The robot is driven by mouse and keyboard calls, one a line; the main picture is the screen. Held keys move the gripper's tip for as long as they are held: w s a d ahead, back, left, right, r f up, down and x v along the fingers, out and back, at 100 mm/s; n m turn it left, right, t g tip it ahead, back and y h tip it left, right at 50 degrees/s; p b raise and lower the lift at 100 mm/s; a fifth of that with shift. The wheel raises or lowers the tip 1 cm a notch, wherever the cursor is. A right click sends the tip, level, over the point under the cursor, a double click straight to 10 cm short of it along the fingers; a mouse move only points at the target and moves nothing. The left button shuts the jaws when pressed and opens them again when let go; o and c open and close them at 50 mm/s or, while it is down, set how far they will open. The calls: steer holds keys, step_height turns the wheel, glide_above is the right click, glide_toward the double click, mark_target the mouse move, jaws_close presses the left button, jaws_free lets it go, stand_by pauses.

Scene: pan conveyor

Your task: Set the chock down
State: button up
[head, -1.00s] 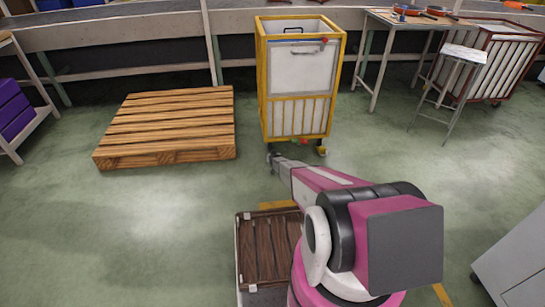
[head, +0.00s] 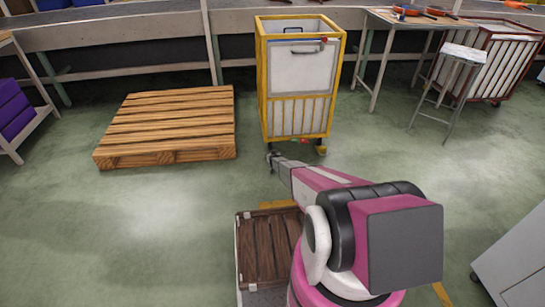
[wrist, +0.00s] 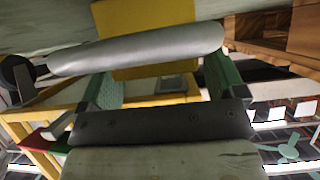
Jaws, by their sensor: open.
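In the wrist view a pale grey rounded bar (wrist: 140,50) lies across the ends of my gripper's fingers, and a yellow block (wrist: 145,22) shows behind it. I cannot tell clearly which of these is the chock or whether they are one piece. My gripper (wrist: 165,82) is open, with one green-sided finger at each side. In the head view my gripper (head: 272,158) is low, by the near-left foot of the yellow-framed cart (head: 265,100). No chock can be made out there; it is too small or hidden.
A wooden pallet (head: 170,122) lies on the floor left of the cart. A conveyor (head: 130,35) runs behind. A table (head: 405,22), a stool (head: 463,53) and a red-framed cart (head: 510,60) stand at the right. The floor right of the yellow cart is clear.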

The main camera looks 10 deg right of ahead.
steer(key=shift+s+f, duration=0.1)
steer(key=shift+s, duration=0.1)
steer(key=s+r+g, duration=0.6)
steer(key=s+r, duration=1.9)
steer(key=s, duration=0.3)
steer(key=s+r+g, duration=0.6)
steer(key=s+r, duration=2)
steer(key=s, duration=0.3)
